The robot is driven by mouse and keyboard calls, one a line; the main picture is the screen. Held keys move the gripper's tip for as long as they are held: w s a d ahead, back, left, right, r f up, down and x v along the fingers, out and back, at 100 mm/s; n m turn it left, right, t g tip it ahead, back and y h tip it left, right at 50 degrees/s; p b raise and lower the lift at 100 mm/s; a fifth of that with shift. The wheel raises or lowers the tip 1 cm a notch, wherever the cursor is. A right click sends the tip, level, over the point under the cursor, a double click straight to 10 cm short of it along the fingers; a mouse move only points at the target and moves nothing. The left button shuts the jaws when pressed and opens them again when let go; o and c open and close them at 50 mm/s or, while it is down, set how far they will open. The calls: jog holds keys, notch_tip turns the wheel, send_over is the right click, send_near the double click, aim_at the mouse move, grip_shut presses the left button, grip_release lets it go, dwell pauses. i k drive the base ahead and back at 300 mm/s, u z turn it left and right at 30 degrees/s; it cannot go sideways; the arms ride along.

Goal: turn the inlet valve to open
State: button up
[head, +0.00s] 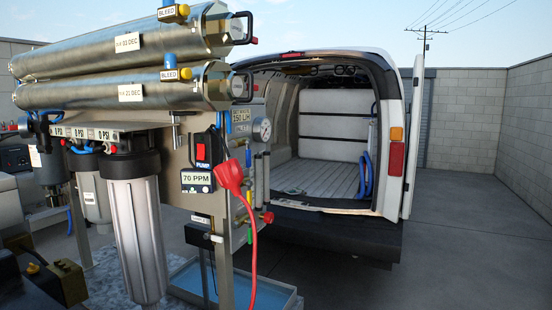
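The membrane rig stands at the left of the head view, with two steel membrane tubes (110,92) on top. No label reading "inlet" is legible, so I cannot tell which valve is the inlet valve. A blue handle (45,116) shows at the rig's left end, above a dark filter housing. A red knob (268,217) sits low on the rig's right side. I cannot make out my gripper in this view.
Filter housings (136,235) hang under the tubes. A red plug (230,177) with a red cable hangs beside the pump switch (203,150). A blue tray (275,296) lies below. An open white van (395,200) stands behind. Paved ground at right is clear.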

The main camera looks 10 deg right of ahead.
aim_at(248, 143)
jog(key=z, duration=1.1)
jog(key=i, duration=0.75)
jog(key=u, duration=0.55)
